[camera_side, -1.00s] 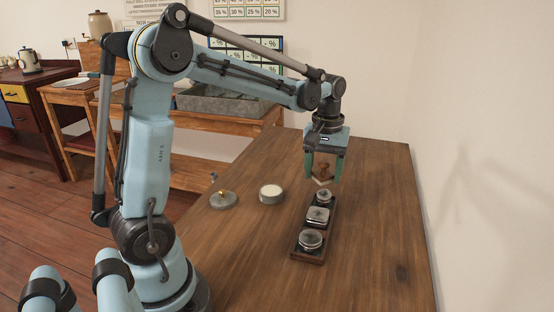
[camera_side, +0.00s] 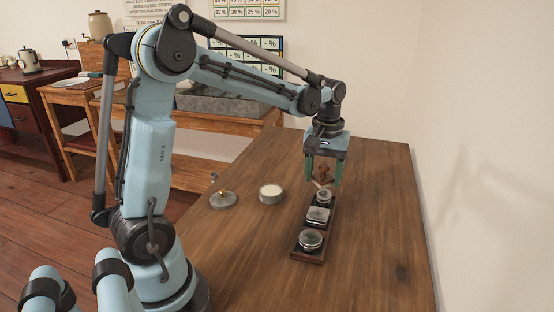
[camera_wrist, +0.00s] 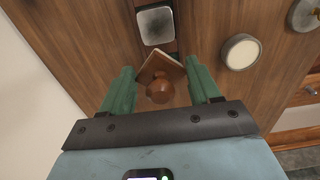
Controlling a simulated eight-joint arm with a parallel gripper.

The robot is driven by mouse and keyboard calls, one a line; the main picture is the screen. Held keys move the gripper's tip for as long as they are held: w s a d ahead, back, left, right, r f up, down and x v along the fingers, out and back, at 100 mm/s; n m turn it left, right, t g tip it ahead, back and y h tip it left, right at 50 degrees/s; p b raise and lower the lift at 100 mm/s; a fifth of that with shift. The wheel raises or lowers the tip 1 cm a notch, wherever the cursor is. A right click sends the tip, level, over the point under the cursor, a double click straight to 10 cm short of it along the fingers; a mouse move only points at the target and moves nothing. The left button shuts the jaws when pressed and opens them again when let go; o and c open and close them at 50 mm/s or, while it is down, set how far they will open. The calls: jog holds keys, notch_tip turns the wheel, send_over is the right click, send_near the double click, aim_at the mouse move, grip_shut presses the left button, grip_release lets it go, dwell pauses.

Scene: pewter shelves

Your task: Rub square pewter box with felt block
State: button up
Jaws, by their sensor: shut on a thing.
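My gripper (camera_side: 324,183) is shut on the felt block (camera_wrist: 152,64), which has a round wooden knob and a brown top. The block also shows between the green fingers in the side view (camera_side: 322,180). The block's underside is hidden.
A round tin with pale contents (camera_side: 271,193) and a grey lid with a brass-coloured knob (camera_side: 223,199) stand left of the tray. The wooden table (camera_side: 375,230) is clear to the right, with a white wall beyond.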

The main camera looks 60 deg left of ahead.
aim_at(322, 188)
jog(key=shift+f, duration=3.45)
jog(key=shift+s+d+r, duration=0.1)
jog(key=shift+s+d, duration=1)
jog(key=shift+d, duration=0.05)
jog(key=shift+c, duration=0.4)
jog(key=shift+s+d, duration=1.05)
jog(key=shift+w+a, duration=1.95)
jog(key=shift+w+a+r, duration=0.1)
jog(key=shift+a+r, duration=0.05)
jog(key=shift+r, duration=0.4)
jog(key=shift+w+a+r, duration=0.1)
jog(key=shift+r, duration=3.35)
